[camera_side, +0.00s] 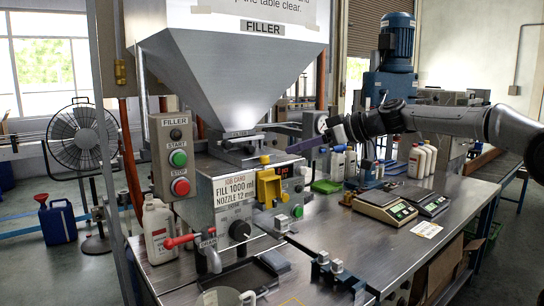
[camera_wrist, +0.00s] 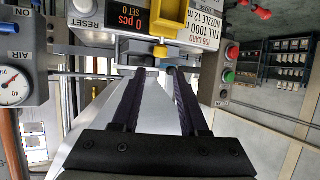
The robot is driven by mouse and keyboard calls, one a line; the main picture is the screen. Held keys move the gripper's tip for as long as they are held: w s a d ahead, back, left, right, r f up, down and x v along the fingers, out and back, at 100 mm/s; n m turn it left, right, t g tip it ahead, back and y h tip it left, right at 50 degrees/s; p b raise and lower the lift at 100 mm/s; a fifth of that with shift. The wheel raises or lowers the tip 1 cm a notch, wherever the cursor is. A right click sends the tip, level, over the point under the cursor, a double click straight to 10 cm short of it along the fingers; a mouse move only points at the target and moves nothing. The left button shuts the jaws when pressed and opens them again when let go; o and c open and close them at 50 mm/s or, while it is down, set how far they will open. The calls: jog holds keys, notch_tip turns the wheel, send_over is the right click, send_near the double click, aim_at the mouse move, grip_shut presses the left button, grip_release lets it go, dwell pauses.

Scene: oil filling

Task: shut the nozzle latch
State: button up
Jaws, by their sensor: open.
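The filler (camera_side: 235,200) is a steel machine with a hopper on top. A yellow bracket (camera_side: 268,188) with a small yellow knob (camera_side: 265,160) on top is on its front, and I take this to be the nozzle latch. I cannot tell its exact position. In the wrist view the bracket (camera_wrist: 171,17) is at the top edge, with the knob (camera_wrist: 160,52) below it. My gripper (camera_side: 296,148) is to the right of the knob and a little higher. Its two long dark fingers (camera_wrist: 161,74) are apart and empty, with the knob just beyond the tips.
A start/stop box (camera_side: 175,158) is left of the filler. A red-handled valve (camera_side: 182,241) is at its lower front.

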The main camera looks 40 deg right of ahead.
send_over(272, 176)
notch_tip(272, 176, down, 3)
jog(key=shift+a+f, duration=0.1)
jog(key=shift+f, duration=0.05)
jog(key=shift+s, duration=0.1)
jog(key=shift+c, duration=0.2)
grip_shut()
dwell(1.1)
